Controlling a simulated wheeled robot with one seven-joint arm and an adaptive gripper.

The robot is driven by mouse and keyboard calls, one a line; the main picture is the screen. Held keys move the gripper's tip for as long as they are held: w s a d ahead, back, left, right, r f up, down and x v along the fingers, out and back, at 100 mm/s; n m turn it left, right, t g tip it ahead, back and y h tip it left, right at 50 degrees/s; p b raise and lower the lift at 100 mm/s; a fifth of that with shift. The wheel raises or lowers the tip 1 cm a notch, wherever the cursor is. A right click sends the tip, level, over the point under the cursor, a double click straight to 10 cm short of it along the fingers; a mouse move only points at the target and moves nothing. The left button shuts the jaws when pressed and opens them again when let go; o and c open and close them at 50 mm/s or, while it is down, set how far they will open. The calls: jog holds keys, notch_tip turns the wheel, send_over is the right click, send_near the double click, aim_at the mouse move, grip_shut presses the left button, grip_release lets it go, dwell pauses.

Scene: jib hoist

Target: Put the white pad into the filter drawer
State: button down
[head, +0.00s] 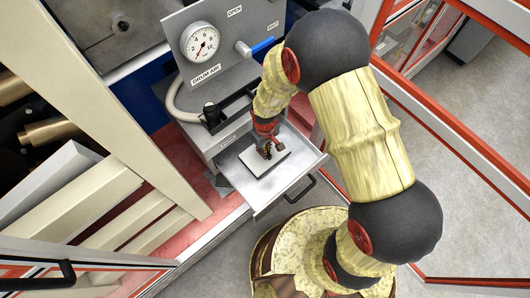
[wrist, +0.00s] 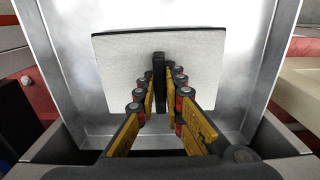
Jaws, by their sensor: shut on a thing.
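The white pad (head: 254,163) is a flat square with a dark upright tab, and it shows over the open filter drawer (head: 303,163). In the wrist view the white pad (wrist: 203,66) lies within the metal walls of the drawer (wrist: 71,47). My gripper (head: 268,151) reaches down into the drawer area from above. In the wrist view my gripper (wrist: 160,88) has its yellow fingers closed around the dark tab (wrist: 159,72) of the pad. Whether the pad touches the drawer floor I cannot tell.
A grey cabinet with a pressure gauge (head: 200,42) and a blue-handled valve (head: 262,47) stands behind the drawer. The drawer's dark handle (head: 301,190) faces the front right. Red-edged frames (head: 445,125) stand at right. Pale beams (head: 70,205) lie at left.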

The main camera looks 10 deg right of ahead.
jog(key=shift+f, duration=0.65)
jog(key=shift+f, duration=0.1)
jog(key=c, duration=1.9)
grip_release()
notch_tip(320, 180, up, 12)
jog(key=p, duration=0.3)
jog(key=shift+r+p, duration=0.2)
jog(key=shift+p, duration=0.1)
jog(key=d+r+m+t, duration=0.2)
jog(key=d+r, duration=0.2)
jog(key=r, duration=0.8)
jog(key=s+d+r+m+t, duration=0.1)
jog(key=s+d+r, duration=0.4)
jog(key=r, duration=0.6)
jog(key=s+d+r+m+t, duration=0.2)
jog(key=s+d+r+m, duration=0.1)
jog(key=s+r, duration=0.7)
jog(key=shift+d+r+m+t, duration=0.3)
jog(key=shift+d+r+m, duration=0.15)
jog(key=shift+d, duration=0.4)
